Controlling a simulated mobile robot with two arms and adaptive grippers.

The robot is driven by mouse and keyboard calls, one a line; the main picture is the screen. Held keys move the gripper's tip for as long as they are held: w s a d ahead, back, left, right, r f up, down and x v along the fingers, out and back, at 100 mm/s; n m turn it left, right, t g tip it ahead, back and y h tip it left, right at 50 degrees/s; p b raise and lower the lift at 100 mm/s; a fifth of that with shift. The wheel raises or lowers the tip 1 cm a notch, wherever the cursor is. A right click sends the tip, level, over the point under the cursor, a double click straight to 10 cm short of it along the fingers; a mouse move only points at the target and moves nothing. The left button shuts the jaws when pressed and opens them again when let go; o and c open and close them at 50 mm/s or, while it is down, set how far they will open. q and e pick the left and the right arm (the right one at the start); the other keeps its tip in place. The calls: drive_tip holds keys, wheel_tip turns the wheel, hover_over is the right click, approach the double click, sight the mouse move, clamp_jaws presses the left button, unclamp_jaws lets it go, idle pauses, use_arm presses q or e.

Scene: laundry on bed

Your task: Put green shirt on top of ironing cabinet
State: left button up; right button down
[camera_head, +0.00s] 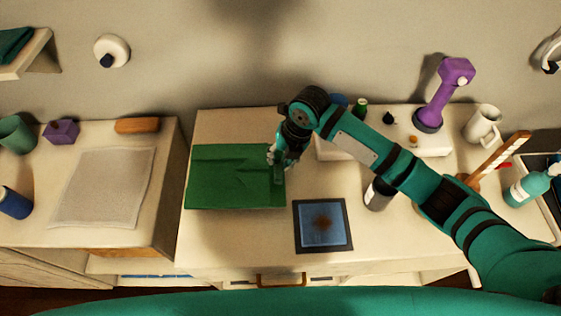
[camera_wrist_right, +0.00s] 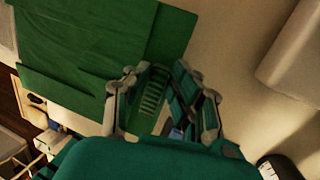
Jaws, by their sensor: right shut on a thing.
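The green shirt (camera_head: 228,182) lies folded and flat on a cream cabinet top (camera_head: 225,238) in the middle of the head view. In the right wrist view the shirt (camera_wrist_right: 85,45) fills the upper left. My right gripper (camera_head: 277,160) is at the shirt's right edge, pointing down, shut on its fabric. In the wrist view the gripper's fingers (camera_wrist_right: 160,72) are at the shirt's edge; the exact grip is partly hidden. Most of the shirt still rests flat on the top. My left gripper is not in view.
A blue framed square (camera_head: 322,226) lies right of the shirt. A dark bottle (camera_head: 378,194) and a purple device (camera_head: 445,92) stand farther right.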

sight(282, 162)
wheel_tip(282, 162, down, 2)
drive_tip(key=shift+f+p, duration=0.15)
drive_tip(key=shift+p, duration=0.35)
drive_tip(key=shift+f, duration=0.6)
drive_tip(key=c, duration=1.1)
unclamp_jaws()
drive_tip(key=shift+d, duration=0.1)
drive_tip(key=b+v, duration=0.2)
drive_tip(key=v, duration=1)
drive_tip(key=shift+s, duration=0.1)
